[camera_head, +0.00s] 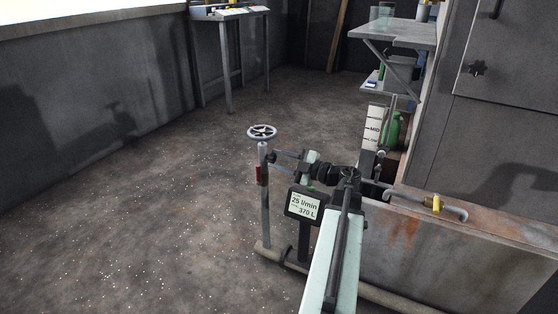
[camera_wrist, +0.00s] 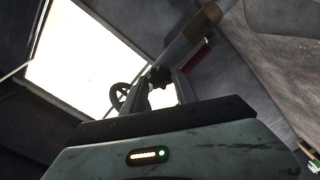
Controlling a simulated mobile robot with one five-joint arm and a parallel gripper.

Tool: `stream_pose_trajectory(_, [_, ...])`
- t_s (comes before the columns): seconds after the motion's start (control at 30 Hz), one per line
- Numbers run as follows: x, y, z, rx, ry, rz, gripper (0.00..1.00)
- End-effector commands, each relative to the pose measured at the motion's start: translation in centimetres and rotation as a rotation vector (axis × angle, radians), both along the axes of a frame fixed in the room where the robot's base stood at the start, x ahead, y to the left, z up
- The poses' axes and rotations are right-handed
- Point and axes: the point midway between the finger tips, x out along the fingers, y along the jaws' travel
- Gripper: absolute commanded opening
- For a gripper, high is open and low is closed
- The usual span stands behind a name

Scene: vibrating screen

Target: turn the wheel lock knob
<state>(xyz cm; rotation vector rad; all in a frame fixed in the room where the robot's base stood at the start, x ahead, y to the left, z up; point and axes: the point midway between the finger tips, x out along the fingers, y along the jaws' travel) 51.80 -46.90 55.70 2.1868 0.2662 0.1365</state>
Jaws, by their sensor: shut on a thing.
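A grey spoked handwheel (camera_head: 262,131) sits on top of an upright post (camera_head: 264,205). It shows dark against the bright window in the wrist view (camera_wrist: 119,95). The small dark wheel lock knob (camera_wrist: 160,75) is on the side of the post, just below the handwheel. My gripper (camera_head: 277,160) reaches the post from the right, and its two fingers (camera_wrist: 160,85) are shut on the knob from both sides. The knob's face is mostly hidden by the fingers in the head view, so its turn cannot be read.
A red part (camera_head: 258,173) is on the post, close below my gripper. A display (camera_head: 304,204) reading 25 l/min and 370 L stands under my arm. A cabinet with a black star knob (camera_head: 477,68) is at right. The floor at left is free.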

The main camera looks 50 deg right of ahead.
Motion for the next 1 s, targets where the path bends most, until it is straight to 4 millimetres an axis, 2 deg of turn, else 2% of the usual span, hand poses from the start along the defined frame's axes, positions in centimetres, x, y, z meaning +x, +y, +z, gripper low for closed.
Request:
stream_pose_trajectory(0.2, [-0.10, -0.15, -0.11, 0.174, 0.048, -0.003, 0.00])
stream_pose_trajectory(0.5, [-0.11, -0.13, -0.11, 0.344, 0.090, -0.003, 0.00])
stream_pose_trajectory(1.0, [-0.12, -0.09, -0.13, 0.420, 0.110, -0.001, 0.00])
